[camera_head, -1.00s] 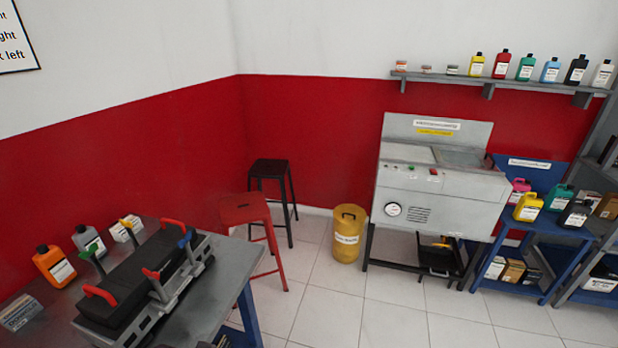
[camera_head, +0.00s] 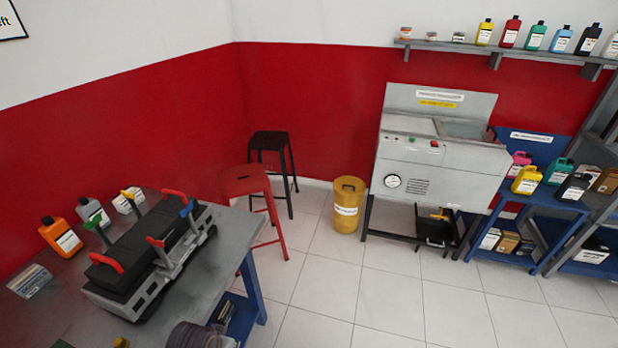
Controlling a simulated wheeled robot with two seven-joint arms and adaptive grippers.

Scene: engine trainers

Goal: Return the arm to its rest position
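Neither of my arms shows in the head view, and neither gripper is in sight. The engine trainer (camera_head: 150,290) stands on the grey workbench (camera_head: 226,258) at the lower left. It has a black top with red, green, yellow and blue handles. Whether either gripper is open or shut is hidden.
An orange bottle (camera_head: 61,236) and a grey bottle (camera_head: 92,213) stand behind the trainer. A red stool (camera_head: 246,182), a black stool (camera_head: 271,145), a yellow bin (camera_head: 348,205) and a grey washing machine (camera_head: 438,170) stand beyond. The tiled floor (camera_head: 400,300) in front is clear.

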